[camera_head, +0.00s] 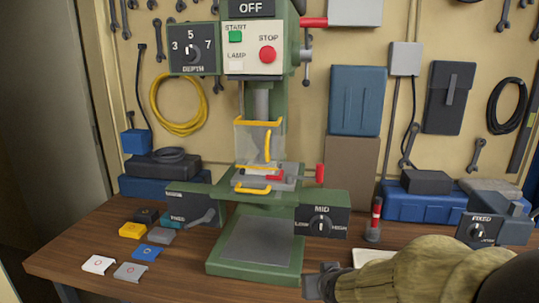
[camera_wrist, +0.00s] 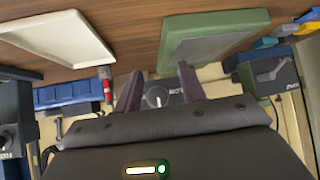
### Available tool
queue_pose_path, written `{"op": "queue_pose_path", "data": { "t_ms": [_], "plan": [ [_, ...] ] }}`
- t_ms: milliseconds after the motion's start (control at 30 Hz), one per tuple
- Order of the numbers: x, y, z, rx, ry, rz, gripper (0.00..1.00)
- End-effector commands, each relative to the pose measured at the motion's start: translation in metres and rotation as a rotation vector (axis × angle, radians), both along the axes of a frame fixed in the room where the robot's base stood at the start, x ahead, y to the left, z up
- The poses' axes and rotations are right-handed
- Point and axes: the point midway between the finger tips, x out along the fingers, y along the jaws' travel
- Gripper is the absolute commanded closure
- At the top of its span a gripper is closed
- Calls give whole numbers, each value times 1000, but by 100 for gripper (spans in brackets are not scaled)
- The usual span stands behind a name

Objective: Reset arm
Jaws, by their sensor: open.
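My gripper (camera_wrist: 160,92) is open, with two dark fingers apart and nothing between them in the wrist view. In the head view my gripper (camera_head: 322,284) is at the bottom, right of the drill press base and in front of a pale tray; my arm in a tan sleeve reaches in from the lower right. The green drill press (camera_head: 255,251) stands on the wooden bench, with a clear yellow-edged guard (camera_head: 259,140) and a red-handled vise (camera_head: 285,175) on its table. Its panel reads OFF, and its lower dial (camera_head: 320,224) is marked MID.
Several small socket plates, including white (camera_head: 98,265), blue (camera_head: 147,250) and yellow (camera_head: 132,230), lie on the bench at left. The pale tray (camera_head: 373,257) is partly hidden behind my arm. A red-topped post (camera_head: 375,220) and a dial box (camera_head: 482,229) stand at right.

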Motion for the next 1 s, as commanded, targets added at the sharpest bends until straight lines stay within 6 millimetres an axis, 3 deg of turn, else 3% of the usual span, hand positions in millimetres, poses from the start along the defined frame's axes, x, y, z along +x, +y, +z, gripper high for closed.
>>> {"op": "queue_pose_path", "data": {
  "t_ms": [33,200,467,500,767,1000],
  "plan": [
    [-15,-4,-17,0,88,1,60],
    [-63,-15,-57,-7,332,-1,60],
    [-128,-33,-89,-32,624,-29,60],
    [-125,-32,-74,-30,611,-26,60],
    [-124,-31,-34,-30,606,-25,60],
    [-123,-31,20,-29,604,-24,60]
  ]
}}
